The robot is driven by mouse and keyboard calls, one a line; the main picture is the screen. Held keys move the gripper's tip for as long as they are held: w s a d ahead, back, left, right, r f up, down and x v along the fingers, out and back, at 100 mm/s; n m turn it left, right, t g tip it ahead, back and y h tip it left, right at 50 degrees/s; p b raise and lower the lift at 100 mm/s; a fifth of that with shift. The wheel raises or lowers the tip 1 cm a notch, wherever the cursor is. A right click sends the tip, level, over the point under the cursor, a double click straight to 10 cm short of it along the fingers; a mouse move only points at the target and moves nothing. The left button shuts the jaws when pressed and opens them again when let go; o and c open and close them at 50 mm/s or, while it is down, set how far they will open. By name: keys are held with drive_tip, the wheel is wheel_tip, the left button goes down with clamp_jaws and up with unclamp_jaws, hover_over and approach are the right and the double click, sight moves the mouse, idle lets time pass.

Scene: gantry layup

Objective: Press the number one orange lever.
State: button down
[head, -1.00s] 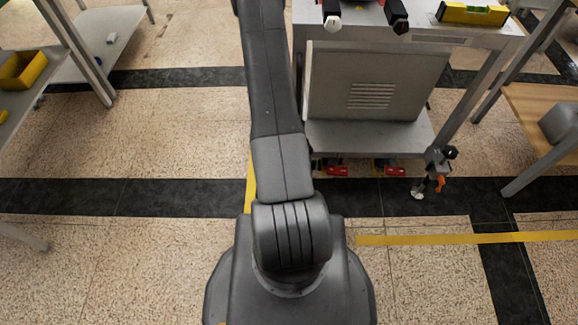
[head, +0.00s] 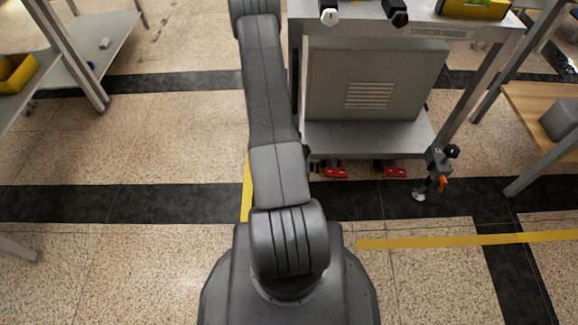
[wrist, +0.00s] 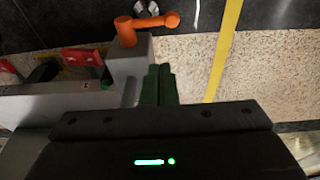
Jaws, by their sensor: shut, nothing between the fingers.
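An orange lever (wrist: 147,25) with a round hub sits on a grey block (wrist: 130,60) at the upper middle of the wrist view. My gripper (wrist: 160,72) has its dark green fingers together with nothing between them. The fingertips are just right of the block and below the lever in the picture, apart from the lever; whether they touch the block I cannot tell. In the head view a small orange lever (head: 441,184) shows at the cart's right front foot. No number on the lever is readable.
A grey cart (head: 370,140) stands ahead, with red pedals (head: 335,172) at its casters. A wooden-topped table (head: 545,110) stands right, and a grey table (head: 105,45) left. Yellow tape (head: 470,241) crosses open floor.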

drive_tip(key=shift+s+d+f+b, duration=0.1)
drive_tip(key=shift+s+f+b, duration=0.2)
drive_tip(key=shift+f+b, duration=0.5)
drive_tip(key=shift+s+a+f+b, duration=0.1)
drive_tip(key=shift+s+f+b, duration=0.15)
drive_tip(key=shift+f+b, duration=0.55)
drive_tip(key=shift+s+d+f+b, duration=0.1)
drive_tip(key=shift+s+f+b, duration=0.3)
drive_tip(key=shift+f, duration=0.6)
drive_tip(key=shift+p, duration=0.45)
